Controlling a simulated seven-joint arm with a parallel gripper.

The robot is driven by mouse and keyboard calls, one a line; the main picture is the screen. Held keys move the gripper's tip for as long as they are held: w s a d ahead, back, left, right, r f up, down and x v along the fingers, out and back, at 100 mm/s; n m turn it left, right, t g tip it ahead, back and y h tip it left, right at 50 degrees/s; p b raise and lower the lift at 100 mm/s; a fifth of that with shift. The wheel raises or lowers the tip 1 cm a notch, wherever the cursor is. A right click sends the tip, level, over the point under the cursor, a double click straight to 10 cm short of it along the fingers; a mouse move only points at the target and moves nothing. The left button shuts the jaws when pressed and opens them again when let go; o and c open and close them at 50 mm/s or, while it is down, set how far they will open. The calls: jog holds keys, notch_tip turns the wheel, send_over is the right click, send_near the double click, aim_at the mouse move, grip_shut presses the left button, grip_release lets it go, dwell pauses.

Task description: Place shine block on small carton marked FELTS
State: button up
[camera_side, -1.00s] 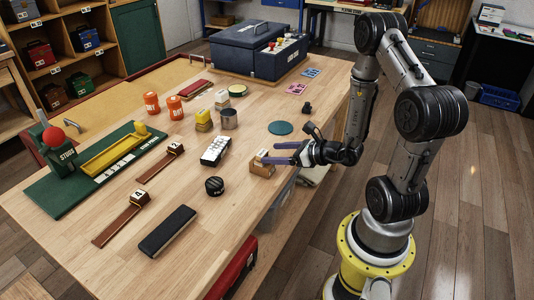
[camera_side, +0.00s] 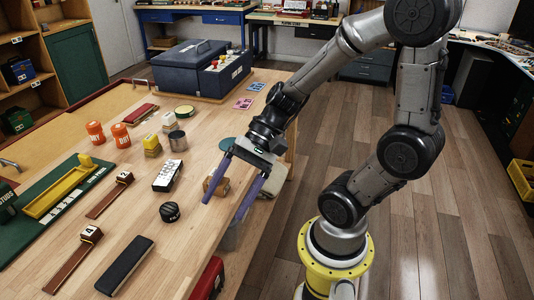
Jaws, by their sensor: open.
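The small tan carton (camera_side: 222,187) stands near the table's right edge, partly hidden behind a finger of my gripper. Its marking is too small to read. A small pale block (camera_side: 209,173) shows at its top, apparently resting on it; I cannot read a label that confirms it as the shine block. My gripper (camera_side: 222,207) is open, its two purple fingers spread wide and pointing down in front of the carton in this view. Nothing is held between the fingers.
A white block with dark markings (camera_side: 167,176), a black round knob (camera_side: 169,212) and a dark long block (camera_side: 125,265) lie left of the carton. A metal cup (camera_side: 178,141) and yellow block (camera_side: 152,146) stand farther back. A large blue case (camera_side: 190,72) fills the table's back.

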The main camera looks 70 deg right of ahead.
jog(key=s+d+r+n+t+h, duration=0.1)
jog(key=s+d+r+n+h, duration=0.4)
jog(key=n, duration=0.7)
jog(key=shift+s+d+r+t+h, duration=0.4)
jog(key=shift+d+r+h, duration=0.65)
jog(key=shift+h, duration=0.65)
